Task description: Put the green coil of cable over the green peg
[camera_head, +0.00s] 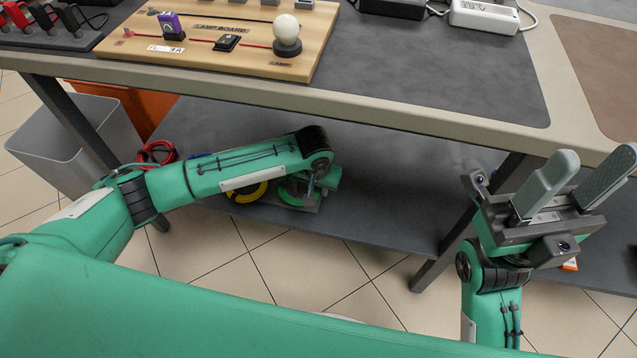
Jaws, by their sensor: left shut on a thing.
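My left arm reaches down under the table to the lower shelf, and its gripper (312,188) is small and partly hidden by its own wrist. It is shut on the green coil of cable (286,196), which shows as a bright green arc beside it, low over the shelf. A yellow coil (246,192) lies just left of it, partly behind my forearm. A red coil (157,152) is farther left. I cannot make out the green peg. My right gripper (592,168) is raised at the right with its fingers apart and empty.
The table (430,75) overhangs the lower shelf (385,190). On top are a wooden lamp board (265,60), dark and white boxes, and red and black clips. A grey bin (75,150) and an orange box (140,105) stand at left. The shelf right of my left gripper is clear.

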